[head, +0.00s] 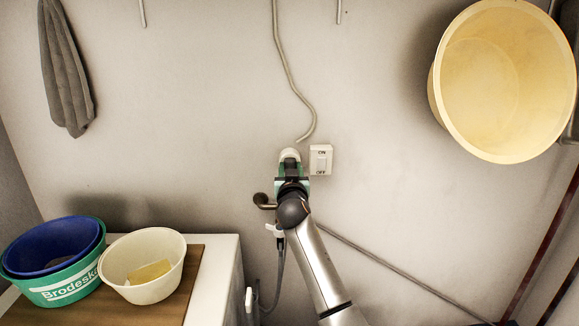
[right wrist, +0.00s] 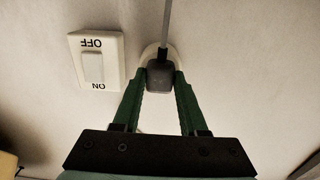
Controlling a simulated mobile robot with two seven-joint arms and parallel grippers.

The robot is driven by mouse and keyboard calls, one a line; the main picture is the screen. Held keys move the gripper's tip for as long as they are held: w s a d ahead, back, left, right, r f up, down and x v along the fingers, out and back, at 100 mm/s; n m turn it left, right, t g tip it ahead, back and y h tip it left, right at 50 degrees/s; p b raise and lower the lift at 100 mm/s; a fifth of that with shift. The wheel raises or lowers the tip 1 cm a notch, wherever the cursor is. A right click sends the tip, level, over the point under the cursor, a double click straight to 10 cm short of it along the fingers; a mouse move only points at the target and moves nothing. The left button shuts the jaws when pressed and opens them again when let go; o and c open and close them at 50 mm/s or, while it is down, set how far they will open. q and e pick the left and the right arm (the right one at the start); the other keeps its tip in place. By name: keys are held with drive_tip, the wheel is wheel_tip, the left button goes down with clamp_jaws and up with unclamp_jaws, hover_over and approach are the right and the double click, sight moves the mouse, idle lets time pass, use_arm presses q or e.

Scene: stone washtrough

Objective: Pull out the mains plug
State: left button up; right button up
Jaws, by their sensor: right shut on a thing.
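In the right wrist view the dark grey mains plug (right wrist: 161,78) sits against a round white wall socket (right wrist: 148,53), its cable (right wrist: 167,22) running away from it. I cannot tell how deep its pins are. My right gripper (right wrist: 162,74) has its two green fingers shut on the plug's sides. In the head view the right gripper (head: 290,166) is at the wall and hides the plug. The top of the socket (head: 289,154) shows above it. My left gripper is not in view.
A white ON/OFF switch (head: 321,159) is close to the right of the socket. A metal tap or pipe fitting (head: 263,200) is at lower left. A cream tub (head: 503,80) hangs at right. Bowls (head: 142,265) stand on a board at left. The wall above is mostly clear.

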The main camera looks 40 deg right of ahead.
clamp_jaws()
drive_tip(key=shift+a, duration=0.1)
drive_tip(key=shift+p+v, duration=0.9)
drive_tip(key=shift+v, duration=2.05)
